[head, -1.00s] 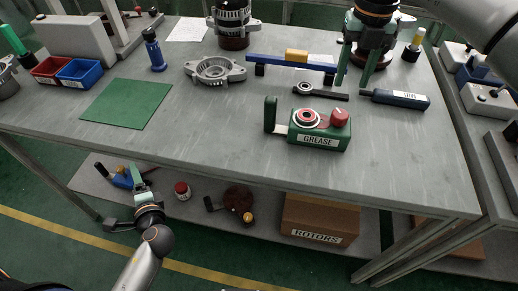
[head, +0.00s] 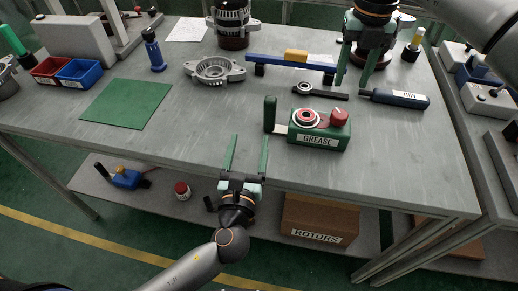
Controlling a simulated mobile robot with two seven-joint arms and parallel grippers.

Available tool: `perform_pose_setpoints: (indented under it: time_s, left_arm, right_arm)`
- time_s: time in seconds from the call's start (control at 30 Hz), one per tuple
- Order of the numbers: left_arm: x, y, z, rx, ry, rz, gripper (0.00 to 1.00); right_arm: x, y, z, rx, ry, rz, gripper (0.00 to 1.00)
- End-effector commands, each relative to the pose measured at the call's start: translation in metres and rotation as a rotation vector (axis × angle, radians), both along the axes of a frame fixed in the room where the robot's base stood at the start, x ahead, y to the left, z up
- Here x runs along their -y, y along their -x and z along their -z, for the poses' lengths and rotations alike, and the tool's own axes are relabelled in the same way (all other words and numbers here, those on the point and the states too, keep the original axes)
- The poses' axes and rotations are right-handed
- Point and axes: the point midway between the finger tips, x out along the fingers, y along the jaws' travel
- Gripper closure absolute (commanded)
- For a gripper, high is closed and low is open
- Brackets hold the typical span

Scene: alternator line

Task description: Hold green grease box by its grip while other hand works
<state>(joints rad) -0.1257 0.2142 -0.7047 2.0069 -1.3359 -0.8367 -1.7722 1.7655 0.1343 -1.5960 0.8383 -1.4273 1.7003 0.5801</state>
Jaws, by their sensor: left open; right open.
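The green grease box (head: 318,140) stands on the grey workbench right of the middle, with a white GREASE label on its front. A red knob (head: 340,117) and a red ring with a metal bearing (head: 306,118) sit on its top. Its upright green grip (head: 270,114) stands at its left side, joined by a light bar. My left gripper (head: 249,140) is open and empty at the bench's front edge, below and left of the grip, not touching it. My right gripper (head: 355,80) is open and points down over the back right of the bench, behind the grease box.
A ring spanner (head: 320,92) and a torque tool (head: 396,98) lie behind the box. A blue bar (head: 290,63), a metal housing (head: 214,70) and a green mat (head: 127,103) are further back and left. The bench front around the box is clear.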

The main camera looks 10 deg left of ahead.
Motion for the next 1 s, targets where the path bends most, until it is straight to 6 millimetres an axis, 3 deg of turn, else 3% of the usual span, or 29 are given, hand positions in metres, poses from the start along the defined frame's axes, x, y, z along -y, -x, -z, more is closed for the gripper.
perform_pose_setpoints:
  time_s: [0.1, 0.27, 0.7, 1.0]
  left_arm:
    - [0.020, 0.004, 0.002, -0.018, -0.037, 0.062, 0.28]
    - [0.027, -0.003, 0.003, -0.023, -0.052, 0.083, 0.28]
    - [0.026, -0.083, 0.003, -0.023, -0.050, 0.080, 0.28]
    - [0.026, -0.115, 0.003, -0.024, -0.049, 0.079, 0.28]
  right_arm:
    - [0.000, 0.000, 0.000, 0.000, 0.000, 0.000, 0.50]
    - [0.000, 0.000, 0.000, 0.000, 0.000, 0.000, 0.50]
    - [0.000, 0.000, 0.000, 0.000, 0.000, 0.000, 0.50]
    - [0.000, 0.000, 0.000, 0.000, 0.000, 0.000, 0.50]
